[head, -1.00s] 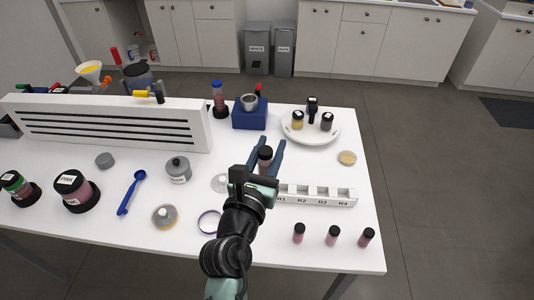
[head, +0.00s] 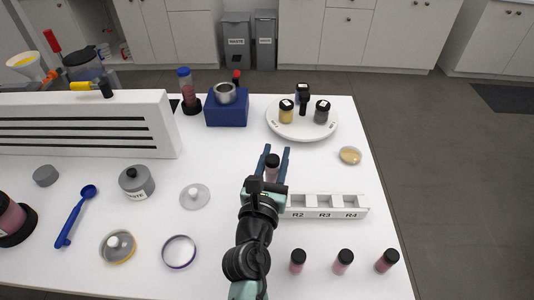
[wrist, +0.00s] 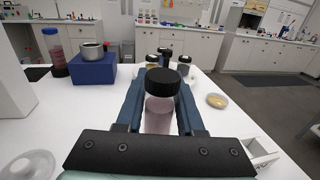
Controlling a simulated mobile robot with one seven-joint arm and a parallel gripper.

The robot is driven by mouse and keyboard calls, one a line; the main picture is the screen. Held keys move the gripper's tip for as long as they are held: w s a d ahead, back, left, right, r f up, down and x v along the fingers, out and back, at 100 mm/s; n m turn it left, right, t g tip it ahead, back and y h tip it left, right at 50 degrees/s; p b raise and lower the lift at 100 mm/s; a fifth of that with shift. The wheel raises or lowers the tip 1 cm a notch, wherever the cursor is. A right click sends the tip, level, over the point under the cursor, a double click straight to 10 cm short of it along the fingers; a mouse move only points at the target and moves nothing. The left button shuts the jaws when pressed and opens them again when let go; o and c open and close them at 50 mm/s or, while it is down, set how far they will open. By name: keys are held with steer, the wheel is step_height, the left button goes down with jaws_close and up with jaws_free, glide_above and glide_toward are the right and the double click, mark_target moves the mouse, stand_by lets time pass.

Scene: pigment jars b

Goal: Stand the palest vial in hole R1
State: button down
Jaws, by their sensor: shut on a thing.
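My gripper (head: 272,163) is shut on a vial (head: 272,167) with a black cap and pale pink content. The vial is upright between the fingers and also shows in the wrist view (wrist: 159,107). The white rack (head: 325,213) lies just right of my gripper in the head view, with the labels R2, R3 and R4 showing. The R1 end is hidden behind my gripper and wrist. Three other pink vials with black caps stand in front of the rack: a left one (head: 297,261), a middle one (head: 343,262) and a right one (head: 387,260).
A round white plate (head: 275,127) with several jars stands behind. A blue block (head: 227,109) holds a metal bowl. A grey jar (head: 136,183), a clear lid (head: 195,196) and a ring (head: 180,252) lie to the left. An amber dish (head: 350,155) is at the right.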

mark_target(275, 175)
steer(key=shift+s+r, duration=0.1)
step_height(275, 175, down, 6)
steer(key=b, duration=0.4)
steer(key=shift+b, duration=0.35)
steer(key=shift+f+b, duration=1.5)
steer(key=shift+f, duration=0.6)
stand_by(1.8)
steer(key=shift+c, duration=2.2)
jaws_free()
